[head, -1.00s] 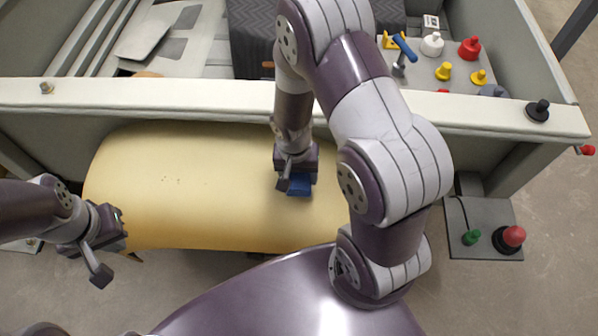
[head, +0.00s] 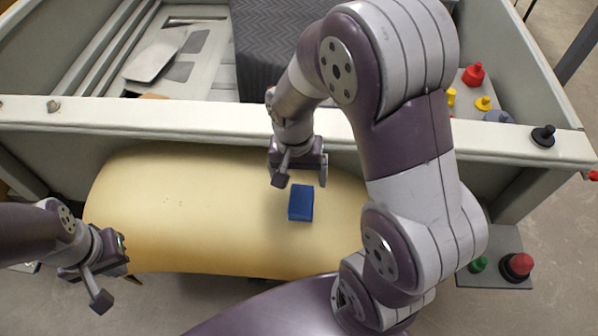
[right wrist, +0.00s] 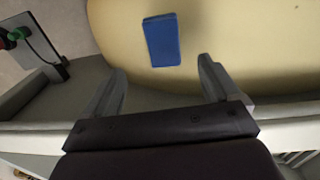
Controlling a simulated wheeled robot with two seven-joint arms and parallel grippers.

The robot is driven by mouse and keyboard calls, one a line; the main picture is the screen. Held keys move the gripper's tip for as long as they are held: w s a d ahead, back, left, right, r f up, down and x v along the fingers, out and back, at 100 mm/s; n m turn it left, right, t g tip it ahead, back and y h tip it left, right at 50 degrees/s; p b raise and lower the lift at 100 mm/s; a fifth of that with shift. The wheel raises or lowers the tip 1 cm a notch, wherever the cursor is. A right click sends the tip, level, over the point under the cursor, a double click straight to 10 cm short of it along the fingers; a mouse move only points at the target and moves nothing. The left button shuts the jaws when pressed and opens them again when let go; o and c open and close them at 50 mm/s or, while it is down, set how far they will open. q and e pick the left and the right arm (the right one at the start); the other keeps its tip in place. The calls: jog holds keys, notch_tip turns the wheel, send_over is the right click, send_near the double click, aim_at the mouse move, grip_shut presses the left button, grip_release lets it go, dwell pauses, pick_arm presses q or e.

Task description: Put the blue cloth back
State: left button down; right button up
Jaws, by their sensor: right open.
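The blue cloth (head: 301,203), a small folded block, lies on the yellow curved panel (head: 190,215) in the head view. It also shows near the top of the right wrist view (right wrist: 162,40), beyond the fingertips and apart from them. My right gripper (head: 302,180) is open and empty, just behind the cloth, on the side of the white rail. Its two fingers (right wrist: 165,80) stand wide apart in the right wrist view. My left gripper (head: 118,280) is at the left edge of the panel, away from the cloth; its jaw opening is not clear.
A white rail (head: 200,117) runs behind the panel. Beyond it lie a dark grey patterned cloth (head: 280,50) and red and yellow knobs (head: 473,76). A grey plate with a red button (head: 517,266) is at the right. The panel left of the cloth is clear.

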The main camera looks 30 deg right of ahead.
jog(key=s+n+b, duration=0.1)
jog(key=n, duration=0.1)
jog(key=s+a+n+t+b, duration=0.1)
jog(key=n, duration=0.1)
jog(key=s+f+n+b, duration=0.1)
jog(key=s+n, duration=0.1)
jog(key=shift+a+f+n+t+y, duration=0.1)
jog(key=shift+a+n+t+y, duration=0.2)
jog(key=shift+t+y, duration=0.1)
jog(key=shift+s, duration=0.1)
dwell(0.7)
